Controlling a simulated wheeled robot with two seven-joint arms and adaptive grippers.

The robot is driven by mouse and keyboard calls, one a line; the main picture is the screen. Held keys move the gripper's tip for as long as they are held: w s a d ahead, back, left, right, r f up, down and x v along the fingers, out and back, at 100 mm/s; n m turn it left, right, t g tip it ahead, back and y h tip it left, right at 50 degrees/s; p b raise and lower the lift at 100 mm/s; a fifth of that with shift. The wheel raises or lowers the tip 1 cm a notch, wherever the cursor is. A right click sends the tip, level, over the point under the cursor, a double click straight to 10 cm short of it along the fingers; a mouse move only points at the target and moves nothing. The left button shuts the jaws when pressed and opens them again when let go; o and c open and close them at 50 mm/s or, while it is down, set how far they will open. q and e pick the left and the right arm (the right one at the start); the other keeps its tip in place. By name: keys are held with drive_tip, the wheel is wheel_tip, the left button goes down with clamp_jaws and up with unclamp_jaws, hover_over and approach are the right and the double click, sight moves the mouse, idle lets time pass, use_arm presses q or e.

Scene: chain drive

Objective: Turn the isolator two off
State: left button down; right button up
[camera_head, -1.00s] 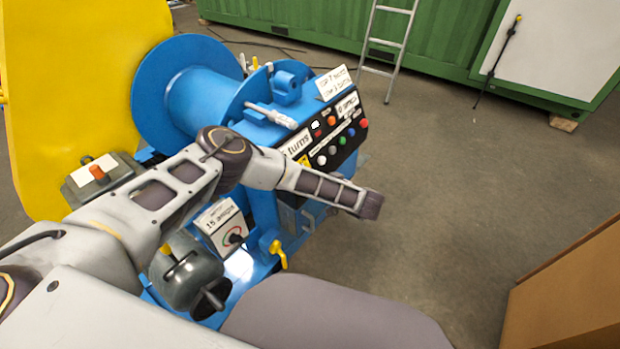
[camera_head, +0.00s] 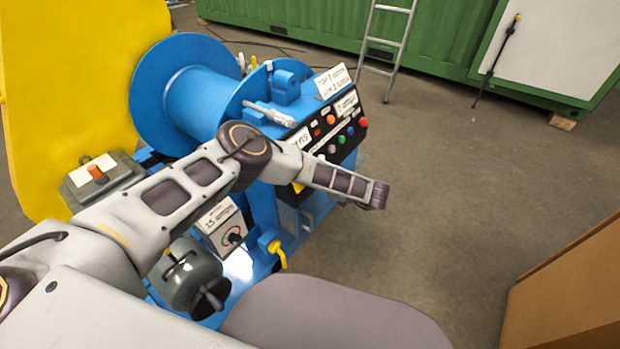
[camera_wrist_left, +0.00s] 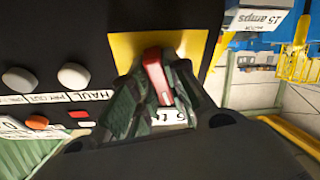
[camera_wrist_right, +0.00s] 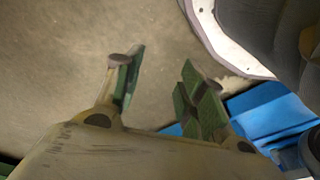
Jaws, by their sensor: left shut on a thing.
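In the left wrist view a red handle (camera_wrist_left: 156,76) stands on a yellow plate (camera_wrist_left: 130,48) set in a black panel. My left gripper (camera_wrist_left: 158,98) has its fingers on both sides of the handle and is shut on it. A white label below the handle is mostly hidden by the fingers, so I cannot read which isolator it is. In the head view the left gripper is hidden by my arm, and only a sliver of yellow plate shows. My right gripper (camera_wrist_right: 160,82) is open and empty above the floor in the right wrist view.
The black control panel (camera_head: 340,135) carries coloured buttons and labels on the blue winch (camera_head: 205,105). A box with a knob and an amps label (camera_head: 222,225) stands below my left arm. A ladder (camera_head: 385,45) stands behind. The floor right of the winch is clear.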

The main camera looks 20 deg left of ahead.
use_arm(q)
drive_tip(key=n+g, duration=0.1)
drive_tip(key=n, duration=0.3)
drive_tip(key=shift+w, duration=0.1)
drive_tip(key=shift+n+b, duration=0.35)
drive_tip(key=shift+n, duration=0.85)
use_arm(e)
drive_tip(key=shift+w+a+r, duration=0.1)
drive_tip(key=shift+a+r, duration=0.05)
drive_tip(key=shift+r, duration=0.6)
drive_tip(key=shift+w+a+r, duration=0.1)
drive_tip(key=shift+a+r, duration=0.05)
drive_tip(key=shift+r, duration=0.6)
drive_tip(key=shift+s, duration=0.1)
use_arm(q)
drive_tip(key=shift+g, duration=0.3)
use_arm(e)
drive_tip(key=shift+s+f, duration=0.1)
drive_tip(key=shift+s, duration=0.15)
drive_tip(key=shift+w, duration=0.1)
use_arm(q)
drive_tip(key=c, duration=1.4)
unclamp_jaws()
drive_tip(key=shift+d, duration=0.1)
drive_tip(key=shift+r+v, duration=0.2)
drive_tip(key=shift+v, duration=5.75)
use_arm(e)
drive_tip(key=shift+w, duration=0.25)
